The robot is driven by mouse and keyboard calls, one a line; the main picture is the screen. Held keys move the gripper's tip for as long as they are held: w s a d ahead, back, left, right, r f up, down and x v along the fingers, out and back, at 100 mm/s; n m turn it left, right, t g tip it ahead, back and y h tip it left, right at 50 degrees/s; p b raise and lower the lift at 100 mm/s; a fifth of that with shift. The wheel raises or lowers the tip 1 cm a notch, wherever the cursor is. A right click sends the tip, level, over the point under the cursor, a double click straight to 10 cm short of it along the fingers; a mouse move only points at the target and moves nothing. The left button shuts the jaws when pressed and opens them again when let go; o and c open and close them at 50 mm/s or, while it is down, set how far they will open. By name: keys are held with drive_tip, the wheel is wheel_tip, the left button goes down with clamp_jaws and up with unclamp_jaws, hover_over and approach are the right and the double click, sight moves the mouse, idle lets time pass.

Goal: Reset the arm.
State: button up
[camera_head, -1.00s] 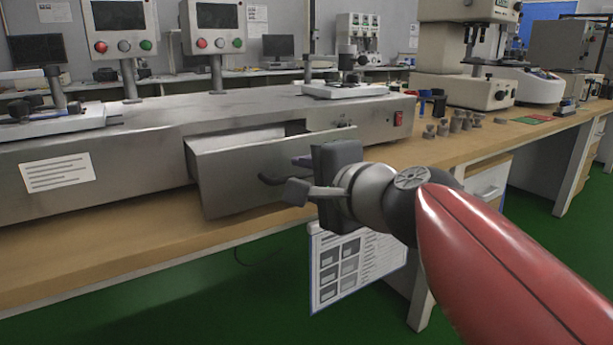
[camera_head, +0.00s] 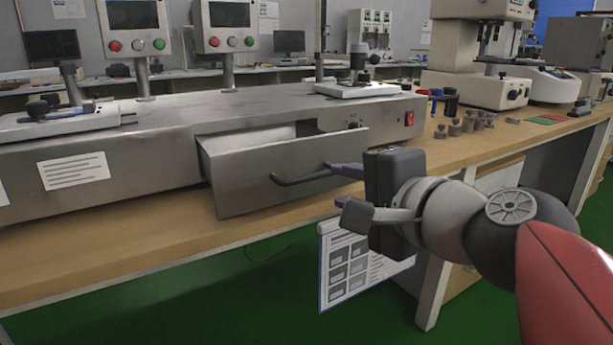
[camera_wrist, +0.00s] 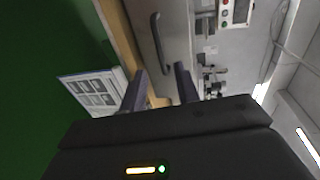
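My gripper (camera_head: 345,188) is in front of the grey metal machine, its two fingers spread apart with nothing between them. It also shows in the wrist view (camera_wrist: 160,88), where the fingers are apart and empty. The machine's drawer (camera_head: 240,182) is pulled partly out, and its dark bar handle (camera_head: 298,179) shows just left of the fingertips. In the head view the upper finger overlaps the handle's right end; in the wrist view the handle (camera_wrist: 157,40) lies beyond the fingers, apart from them.
The long machine (camera_head: 130,150) stands on a wooden bench (camera_head: 120,250). A sheet with pictures (camera_head: 345,265) hangs at the bench front below my gripper. Small metal weights (camera_head: 468,122) and a beige instrument (camera_head: 475,80) stand at the right. Green floor (camera_head: 220,300) is open in front.

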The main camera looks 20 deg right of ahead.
drive_tip(key=s+a+f+n+g+h+p, duration=0.1)
drive_tip(key=s+f+n+g+p, duration=0.2)
drive_tip(key=f+n, duration=0.4)
drive_tip(key=s+a+f+n+g+h+p, duration=0.2)
drive_tip(key=s+f+n+g+p, duration=0.1)
drive_tip(key=f+n+g, duration=0.3)
wheel_tip(320, 180, down, 4)
drive_tip(key=shift+s+a+r+n+g+h+p, duration=0.15)
drive_tip(key=shift+n+g+h+p, duration=0.15)
drive_tip(key=shift+n+p, duration=0.7)
